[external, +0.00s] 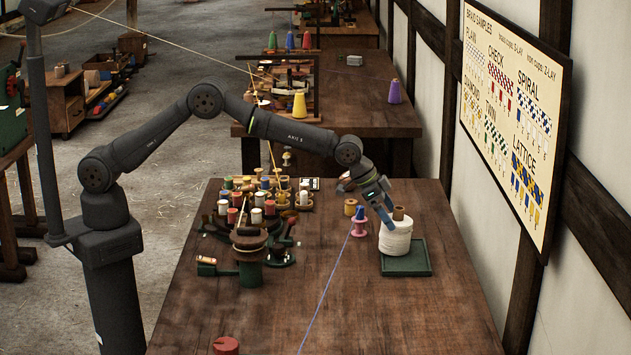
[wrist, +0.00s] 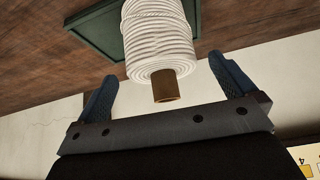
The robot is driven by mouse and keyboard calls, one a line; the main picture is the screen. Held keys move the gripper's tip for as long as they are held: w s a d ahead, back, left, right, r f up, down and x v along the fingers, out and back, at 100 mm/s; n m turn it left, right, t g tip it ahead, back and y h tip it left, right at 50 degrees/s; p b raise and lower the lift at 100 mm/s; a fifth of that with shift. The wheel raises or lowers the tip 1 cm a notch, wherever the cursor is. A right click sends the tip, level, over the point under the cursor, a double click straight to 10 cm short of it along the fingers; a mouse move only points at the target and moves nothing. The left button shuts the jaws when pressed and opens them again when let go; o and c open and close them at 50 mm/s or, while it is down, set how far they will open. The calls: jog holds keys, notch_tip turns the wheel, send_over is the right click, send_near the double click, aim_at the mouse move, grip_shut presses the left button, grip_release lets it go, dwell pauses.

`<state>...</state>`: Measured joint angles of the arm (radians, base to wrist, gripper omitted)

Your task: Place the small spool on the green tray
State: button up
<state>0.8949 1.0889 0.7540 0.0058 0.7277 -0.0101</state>
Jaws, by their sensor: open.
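The green tray (external: 420,263) lies flat on the wooden table, right of centre. A large white rope spool (external: 401,237) with a brown core stands upright on it. My gripper (external: 384,212) is at the upper left of this spool, jaws open. In the wrist view the tray (wrist: 92,33) and white spool (wrist: 158,35) show, the spool's core (wrist: 166,86) pointing between the separated blue fingers. I see nothing clamped. Left of the tray stand a small pink-flanged spool (external: 359,229) with blue on it and a small tan spool (external: 350,207). I cannot tell which is the small spool meant.
A crowded rack of coloured spools (external: 257,200) and a winding device (external: 249,246) stand left of centre. A blue thread (external: 328,290) runs from the pink-flanged spool toward the front. A red knob-like object (external: 226,346) is at the front edge. The front right table is clear.

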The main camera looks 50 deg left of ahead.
aim_at(392, 218)
jog(key=v, duration=0.8)
jog(key=shift+r, duration=0.25)
jog(key=x, duration=1.1)
jog(key=shift+f, duration=0.3)
jog(key=shift+w+d+f, duration=0.1)
jog(key=shift+f, duration=0.45)
jog(key=shift+r, duration=0.3)
jog(key=shift+r, duration=0.1)
